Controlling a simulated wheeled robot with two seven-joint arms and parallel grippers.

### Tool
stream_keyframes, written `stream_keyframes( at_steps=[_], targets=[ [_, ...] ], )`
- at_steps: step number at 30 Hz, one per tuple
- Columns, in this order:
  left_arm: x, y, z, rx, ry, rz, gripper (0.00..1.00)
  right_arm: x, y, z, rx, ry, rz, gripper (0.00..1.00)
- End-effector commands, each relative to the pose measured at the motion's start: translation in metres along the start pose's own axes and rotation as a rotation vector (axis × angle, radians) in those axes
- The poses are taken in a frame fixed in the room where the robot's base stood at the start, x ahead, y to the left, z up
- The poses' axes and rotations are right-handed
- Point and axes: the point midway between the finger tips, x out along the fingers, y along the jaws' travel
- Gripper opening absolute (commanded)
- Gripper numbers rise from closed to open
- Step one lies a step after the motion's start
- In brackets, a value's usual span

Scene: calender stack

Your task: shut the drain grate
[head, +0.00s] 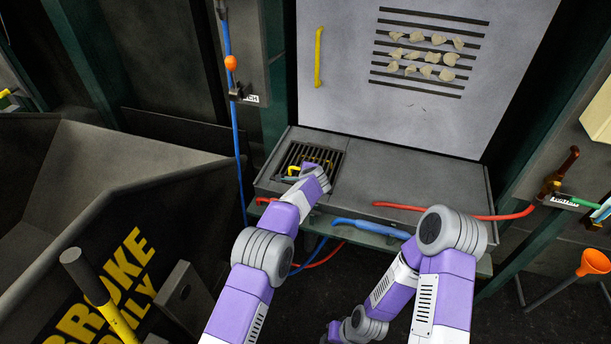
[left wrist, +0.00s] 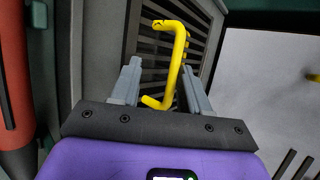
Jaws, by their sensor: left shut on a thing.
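The drain grate (head: 302,151) is a dark slatted square set in the left part of a grey ledge. A yellow handle (head: 322,162) is on it. My left gripper (head: 304,168) is over the grate, its fingers partly hidden by my wrist. In the left wrist view, the yellow handle (left wrist: 179,62) stands between the fingers of my left gripper (left wrist: 162,82), shut on it, with dark slats (left wrist: 146,60) behind. I cannot tell whether the grate lies flush or slightly raised. My right arm is folded low at right; its gripper does not show.
The ledge (head: 410,180) is bare right of the grate. A pale upright panel (head: 345,90) with a yellow handle and slots holding pale scraps rises behind. A dark bin (head: 150,215) stands left.

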Motion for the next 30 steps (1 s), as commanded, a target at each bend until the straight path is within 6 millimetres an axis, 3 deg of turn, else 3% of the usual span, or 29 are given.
stream_keyframes(
  at_steps=[1,18,30],
  targets=[
    [0.000,0.014,-0.004,0.006,-0.002,0.030,0.38,-0.001,0.000,0.000,0.000,0.000,0.000,0.35],
    [-0.069,0.002,-0.001,0.000,-0.001,0.005,0.38,-0.009,-0.004,0.000,0.000,0.000,0.000,0.35],
    [-0.075,0.001,0.000,-0.001,0.000,0.001,0.38,-0.010,-0.004,0.000,0.000,0.000,0.000,0.35]
  ],
)
